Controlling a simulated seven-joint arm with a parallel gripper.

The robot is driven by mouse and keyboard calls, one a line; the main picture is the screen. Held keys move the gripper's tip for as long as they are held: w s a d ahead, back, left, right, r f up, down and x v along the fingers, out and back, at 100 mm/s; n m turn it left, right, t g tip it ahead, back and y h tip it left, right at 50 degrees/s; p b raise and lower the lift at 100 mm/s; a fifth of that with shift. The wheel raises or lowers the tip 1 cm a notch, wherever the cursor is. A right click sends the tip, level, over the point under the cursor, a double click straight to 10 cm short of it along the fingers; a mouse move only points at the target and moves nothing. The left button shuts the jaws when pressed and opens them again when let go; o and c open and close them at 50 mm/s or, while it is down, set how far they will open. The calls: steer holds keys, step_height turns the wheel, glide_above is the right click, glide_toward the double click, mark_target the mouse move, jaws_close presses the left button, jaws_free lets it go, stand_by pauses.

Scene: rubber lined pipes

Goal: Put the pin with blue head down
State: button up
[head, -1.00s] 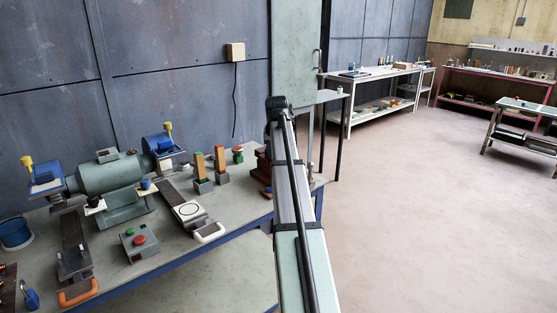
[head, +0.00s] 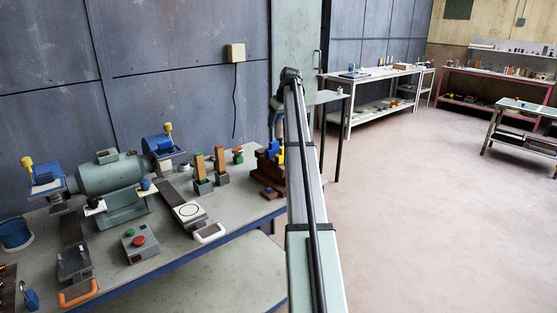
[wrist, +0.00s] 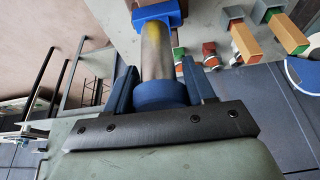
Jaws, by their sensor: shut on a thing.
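In the wrist view my gripper (wrist: 160,90) is shut on the pin with blue head. Its round blue head (wrist: 160,94) sits between the two blue fingers, and its grey metal shaft (wrist: 157,52) points away from the palm. A blue block (wrist: 158,12) shows at the far end of the shaft; I cannot tell whether they touch. In the head view the end of my arm hangs over the bench's right end, by a brown stepped block (head: 268,178). Blue and yellow parts show above that block, too small to tell apart.
On the bench (head: 180,265) stand two orange-brown upright bars in grey bases, the nearer one (head: 201,168), and a red-and-green piece (head: 238,155). A green motor grinder (head: 110,176), a button box (head: 138,243) and a white-handled plate (head: 195,218) lie further left.

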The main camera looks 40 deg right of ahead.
mark_target(276, 149)
steer(key=shift+f, duration=5)
steer(key=o, duration=1.5)
steer(key=shift+f, duration=0.15)
steer(key=shift+c, duration=0.2)
steer(key=v, duration=1.2)
